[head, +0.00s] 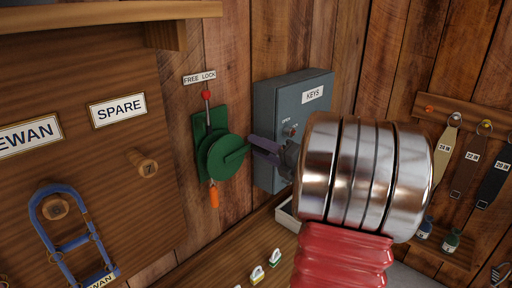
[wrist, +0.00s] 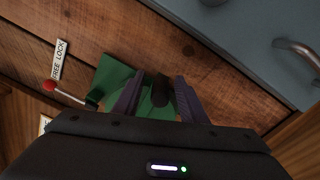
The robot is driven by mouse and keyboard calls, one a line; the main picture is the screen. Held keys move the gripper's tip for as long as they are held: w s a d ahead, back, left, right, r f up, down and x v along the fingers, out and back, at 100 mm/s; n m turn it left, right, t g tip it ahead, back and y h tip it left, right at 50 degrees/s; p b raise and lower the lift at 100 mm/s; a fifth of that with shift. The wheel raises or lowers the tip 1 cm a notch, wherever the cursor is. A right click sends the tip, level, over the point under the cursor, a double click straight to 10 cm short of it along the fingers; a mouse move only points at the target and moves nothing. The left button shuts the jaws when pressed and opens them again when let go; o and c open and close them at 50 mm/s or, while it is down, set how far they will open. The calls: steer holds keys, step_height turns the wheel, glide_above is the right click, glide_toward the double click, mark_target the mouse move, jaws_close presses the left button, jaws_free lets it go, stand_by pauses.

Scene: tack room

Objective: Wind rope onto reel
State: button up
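A green reel (head: 222,158) is mounted on a green plate on the plank wall, left of centre in the head view. A red-knobbed lever (head: 206,95) points up under a "FREE LOCK" label (head: 199,77); I cannot tell which word it points at. An orange piece (head: 214,197) hangs below the reel, and I cannot make out any rope. In the wrist view, a dark crank handle (wrist: 160,91) stands between the purple fingers of my gripper (wrist: 159,80), with a gap on each side. My gripper (head: 262,149) is beside the reel's right side.
A grey "KEYS" box (head: 286,104) is on the wall just behind and right of my gripper. A wooden board (head: 95,75) with pegs and a blue halter (head: 65,240) is at left. A strap rack (head: 470,125) is at right. Tagged items (head: 258,273) lie on the wooden surface below.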

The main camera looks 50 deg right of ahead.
steer(key=s, duration=1.2)
steer(key=shift+d+f, duration=0.25)
steer(key=shift+f, duration=0.05)
steer(key=w+a+f+n+g+y, duration=0.2)
steer(key=w+a+n+g+y, duration=0.15)
steer(key=a+n, duration=0.75)
steer(key=w+a+f+n+g+y, duration=0.25)
steer(key=a+n+g, duration=0.3)
steer(key=a, duration=0.85)
steer(key=s+a+f+n+g+h, duration=0.1)
steer(key=s+a+n, duration=0.4)
steer(key=n, duration=1.1)
steer(key=s+a+f+n+g+h, duration=0.2)
steer(key=s+a+n+h, duration=0.3)
steer(key=a+n, duration=0.4)
steer(key=n+h, duration=0.1)
steer(key=n, duration=0.6)
steer(key=shift+a+f+n+g, duration=0.15)
steer(key=shift+n+g, duration=0.2)
steer(key=shift+g, duration=0.05)
